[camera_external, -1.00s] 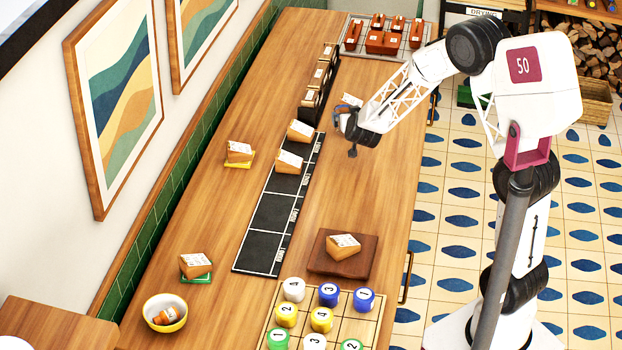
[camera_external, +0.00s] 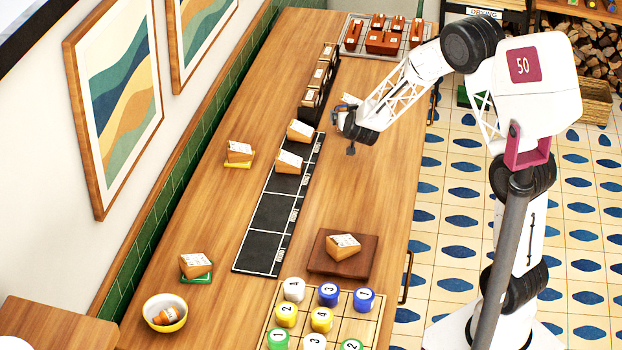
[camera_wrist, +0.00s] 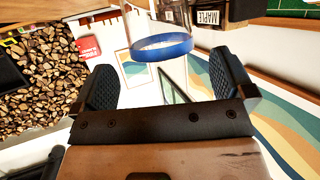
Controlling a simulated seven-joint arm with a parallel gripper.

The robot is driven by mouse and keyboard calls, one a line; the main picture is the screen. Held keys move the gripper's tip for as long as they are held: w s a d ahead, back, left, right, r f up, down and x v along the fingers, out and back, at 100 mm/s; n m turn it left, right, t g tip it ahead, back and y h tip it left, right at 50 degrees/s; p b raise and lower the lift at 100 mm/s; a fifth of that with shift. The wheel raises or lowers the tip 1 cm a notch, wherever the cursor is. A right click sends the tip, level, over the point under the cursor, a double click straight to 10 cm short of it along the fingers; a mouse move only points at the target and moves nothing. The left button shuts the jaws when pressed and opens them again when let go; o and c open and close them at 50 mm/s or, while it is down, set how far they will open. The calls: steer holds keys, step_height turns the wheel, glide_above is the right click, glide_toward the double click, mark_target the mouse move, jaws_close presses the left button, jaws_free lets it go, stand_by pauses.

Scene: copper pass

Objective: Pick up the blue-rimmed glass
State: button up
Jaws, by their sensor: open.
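The blue-rimmed glass shows in the wrist view as a clear cylinder with a thick blue ring (camera_wrist: 162,47) at its lower edge. Its upper part is cut off by the picture's top. My gripper (camera_wrist: 163,80) is open. Its two dark ridged fingers stand apart on either side, with the blue ring between their lines and slightly beyond the tips. No contact is visible. In the external view my gripper (camera_external: 342,115) is over the far part of the wooden counter, beside the dark holders. The glass is mostly hidden there behind it.
Dark holders (camera_external: 318,85) with labelled blocks stand close left of my gripper. A tray (camera_external: 349,50) of red-brown blocks lies at the far end. Cheese-like wedges (camera_external: 289,161) sit on and near a black strip (camera_external: 270,212). The counter's right middle is clear.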

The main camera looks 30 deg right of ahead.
mark_target(343, 107)
steer(key=shift+w, duration=0.1)
steer(key=shift+x, duration=2.5)
steer(key=shift+c, duration=0.2)
steer(key=c, duration=1.2)
steer(key=shift+r, duration=0.25)
steer(key=shift+c, duration=0.2)
steer(key=shift+r, duration=0.9)
steer(key=s+r, duration=0.2)
steer(key=s, duration=1.4)
steer(key=shift+a+r, duration=0.35)
steer(key=shift+r, duration=0.05)
